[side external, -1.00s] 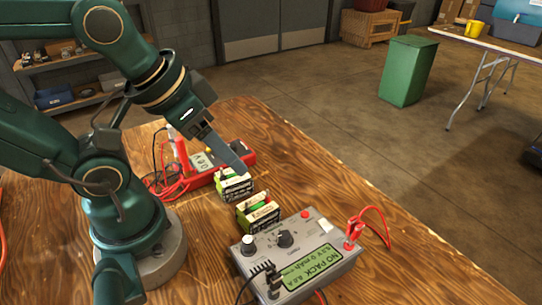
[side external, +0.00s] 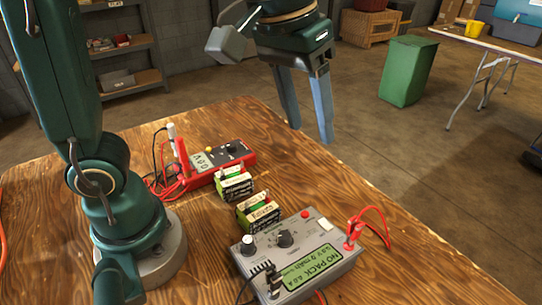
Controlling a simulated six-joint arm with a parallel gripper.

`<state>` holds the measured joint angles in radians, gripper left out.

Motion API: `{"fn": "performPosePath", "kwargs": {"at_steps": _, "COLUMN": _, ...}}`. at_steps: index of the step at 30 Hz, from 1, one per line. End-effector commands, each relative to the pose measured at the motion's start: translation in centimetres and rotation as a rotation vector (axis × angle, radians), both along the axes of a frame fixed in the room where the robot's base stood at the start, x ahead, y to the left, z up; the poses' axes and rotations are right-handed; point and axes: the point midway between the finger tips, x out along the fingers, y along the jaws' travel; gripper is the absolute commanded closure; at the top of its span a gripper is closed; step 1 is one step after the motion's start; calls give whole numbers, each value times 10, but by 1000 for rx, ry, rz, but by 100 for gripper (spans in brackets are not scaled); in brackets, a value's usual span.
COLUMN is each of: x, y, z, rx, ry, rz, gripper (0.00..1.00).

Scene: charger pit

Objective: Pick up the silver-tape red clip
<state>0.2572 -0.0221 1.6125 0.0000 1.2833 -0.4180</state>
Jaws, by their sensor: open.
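Two red clip-like pieces show. One red piece (side external: 183,152) stands upright at the left end of the red multimeter (side external: 221,163), with a pale part beside its top. The other, a red clip (side external: 354,231) with a red lead, sits on the right corner of the grey charger box (side external: 296,262). Silver tape is too small to make out on either. My gripper (side external: 311,134) is open and empty, fingers pointing down, raised at the table's far right edge. It is apart from both red pieces.
Two battery packs, one behind (side external: 235,184) and one in front (side external: 258,212), stand between the multimeter and the charger box. Red leads (side external: 168,188) lie beside the multimeter. The wooden table (side external: 400,265) is clear at right.

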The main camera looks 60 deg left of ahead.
Motion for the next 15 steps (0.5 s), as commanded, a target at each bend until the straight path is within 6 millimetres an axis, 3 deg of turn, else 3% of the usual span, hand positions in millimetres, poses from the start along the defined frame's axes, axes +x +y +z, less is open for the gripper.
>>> {"fn": "performPosePath", "kwargs": {"at_steps": 7, "x": 28, "y": -57, "z": -37, "rx": 32, "ry": 138, "rz": -76, "gripper": 45}}
{"fn": "performPosePath", "kwargs": {"at_steps": 15, "x": 27, "y": -94, "z": -83, "rx": 82, "ry": 234, "rz": -171, "gripper": 45}}
